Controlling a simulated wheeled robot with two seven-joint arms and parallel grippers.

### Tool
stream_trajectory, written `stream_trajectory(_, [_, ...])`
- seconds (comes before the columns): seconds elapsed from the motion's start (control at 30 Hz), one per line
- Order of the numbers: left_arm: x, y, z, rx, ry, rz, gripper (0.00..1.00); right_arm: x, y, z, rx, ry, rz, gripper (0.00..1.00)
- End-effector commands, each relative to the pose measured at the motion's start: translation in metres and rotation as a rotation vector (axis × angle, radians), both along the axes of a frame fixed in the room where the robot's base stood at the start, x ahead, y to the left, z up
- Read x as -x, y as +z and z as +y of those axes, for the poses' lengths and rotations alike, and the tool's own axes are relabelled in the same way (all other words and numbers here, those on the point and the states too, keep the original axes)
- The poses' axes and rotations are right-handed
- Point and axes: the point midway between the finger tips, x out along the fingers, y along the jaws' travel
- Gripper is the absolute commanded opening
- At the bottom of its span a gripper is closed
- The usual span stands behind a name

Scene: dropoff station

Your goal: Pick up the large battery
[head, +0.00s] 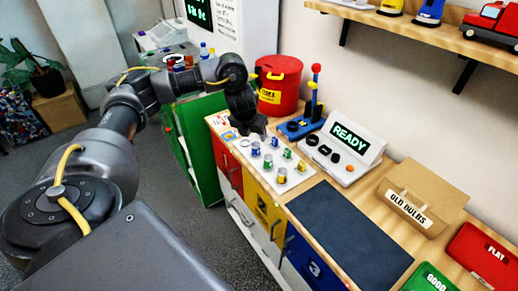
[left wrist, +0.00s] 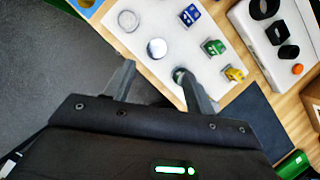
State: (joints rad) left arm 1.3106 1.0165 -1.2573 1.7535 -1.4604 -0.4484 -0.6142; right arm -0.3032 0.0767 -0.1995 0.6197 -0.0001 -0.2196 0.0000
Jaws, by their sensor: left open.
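Several short batteries with silver ends and coloured bands stand on a white board (head: 262,165). I cannot tell which is the large battery. The left wrist view shows a blue one (left wrist: 190,14), a green one (left wrist: 213,47), a yellow one (left wrist: 234,75) and silver round tops (left wrist: 157,48). My left gripper (head: 248,128) is over the board's far-left end, its fingers (left wrist: 158,82) apart and empty. One finger partly hides a round top. My right gripper is not in view.
A READY console (head: 345,146) and blue stand (head: 300,125) are behind the board. A red bin (head: 278,85) stands at the back. A dark mat (head: 345,235) is clear.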

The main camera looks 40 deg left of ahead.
Motion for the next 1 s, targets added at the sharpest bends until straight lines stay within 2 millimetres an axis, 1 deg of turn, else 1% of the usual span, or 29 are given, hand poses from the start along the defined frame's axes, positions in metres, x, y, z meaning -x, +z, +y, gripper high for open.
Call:
stream_trajectory(0.03, [-0.002,-0.014,0.001,0.002,0.003,0.006,0.55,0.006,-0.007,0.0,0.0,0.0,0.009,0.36])
stream_trajectory(0.1, [-0.006,-0.025,0.002,0.002,0.004,0.006,0.55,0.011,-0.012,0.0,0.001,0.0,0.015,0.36])
stream_trajectory(0.2, [-0.012,-0.036,0.003,0.003,0.001,0.003,0.55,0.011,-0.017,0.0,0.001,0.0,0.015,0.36])
stream_trajectory(0.37, [-0.017,-0.043,0.004,0.002,0.0,0.003,0.55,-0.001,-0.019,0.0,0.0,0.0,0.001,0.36])
stream_trajectory(0.43, [-0.017,-0.042,0.004,0.001,-0.001,0.002,0.55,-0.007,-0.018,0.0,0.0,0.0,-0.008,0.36])
stream_trajectory(0.53, [-0.019,-0.046,0.004,0.002,-0.002,0.005,0.55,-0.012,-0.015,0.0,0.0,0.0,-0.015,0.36])
stream_trajectory(0.7, [-0.03,-0.065,0.012,0.0,0.001,0.007,0.55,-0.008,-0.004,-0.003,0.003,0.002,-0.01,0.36])
stream_trajectory(0.8, [-0.035,-0.079,0.013,0.002,-0.001,0.006,0.55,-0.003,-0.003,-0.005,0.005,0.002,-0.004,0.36])
stream_trajectory(0.9, [-0.038,-0.086,0.014,0.001,-0.002,0.004,0.55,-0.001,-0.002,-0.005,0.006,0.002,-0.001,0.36])
stream_trajectory(1.0, [-0.04,-0.088,0.014,0.001,-0.002,0.002,0.55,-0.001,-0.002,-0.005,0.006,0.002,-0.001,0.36])
